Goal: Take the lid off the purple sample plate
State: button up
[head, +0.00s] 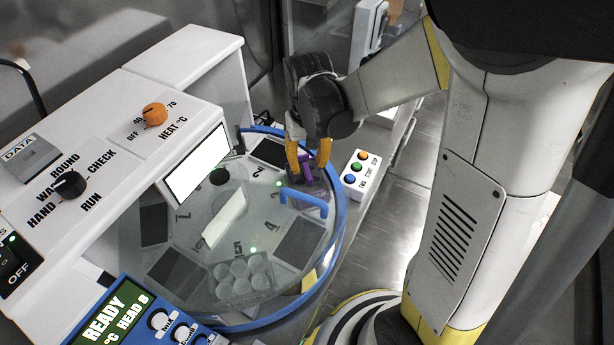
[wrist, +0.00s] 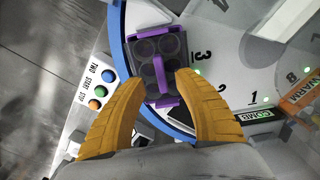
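The purple sample plate (wrist: 141,62) sits on the carousel by the number 3, with dark round wells showing. A purple handle bar (wrist: 160,75) stands across its top, which appears to be the lid's handle. In the head view the purple handle (head: 306,166) shows between my fingers, and the plate is partly hidden. My gripper (wrist: 160,82) is open, with its yellow fingers on either side of the handle's near end and gaps visible on both sides. My gripper (head: 309,160) points down over the plate in the head view. I cannot tell its exact height.
A clear cover with a blue handle (head: 304,201) lies over much of the carousel, close to my gripper. A blue rim (head: 340,215) rings the carousel. A button box (head: 362,174) stands just outside it. A white control console (head: 105,150) is at left.

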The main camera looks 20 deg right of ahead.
aim_at(307, 170)
notch_tip(307, 170, down, 3)
jog(key=shift+w+a+f+b, duration=0.1)
jog(key=shift+f+b, duration=0.05)
jog(key=shift+b, duration=0.3)
grip_shut()
jog(key=shift+r, duration=0.2)
notch_tip(307, 170, up, 5)
jog(key=shift+f+p, duration=0.2)
jog(key=shift+p, duration=1)
jog(key=s+d+r+p, duration=0.3)
jog(key=s+d+r, duration=0.3)
jog(key=d, duration=0.4)
jog(key=shift+r, duration=0.2)
